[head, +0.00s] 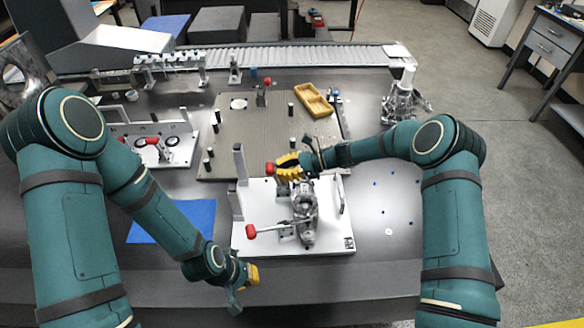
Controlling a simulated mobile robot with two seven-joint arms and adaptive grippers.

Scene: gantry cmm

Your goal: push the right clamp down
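A white fixture plate (342,243) carries a grey metal part (305,206) near its middle. One clamp's red handle (252,231) lies low, pointing left at the plate's front left. Another red handle end (270,169) shows at the plate's back; I cannot tell which clamp it belongs to, as my gripper hides its lower part. My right gripper (286,168) is at this red end, its yellow fingers close together; I cannot tell whether they grip it. My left gripper (246,284) is low in front of the plate, apart from both handles; its opening is unclear.
Upright posts (239,162) stand at the plate's left edge. Behind is a brown board (232,132) with black pegs and a yellow tray (314,100). A blue mat (172,221) and another white fixture (178,128) are left. The table at right is mostly clear.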

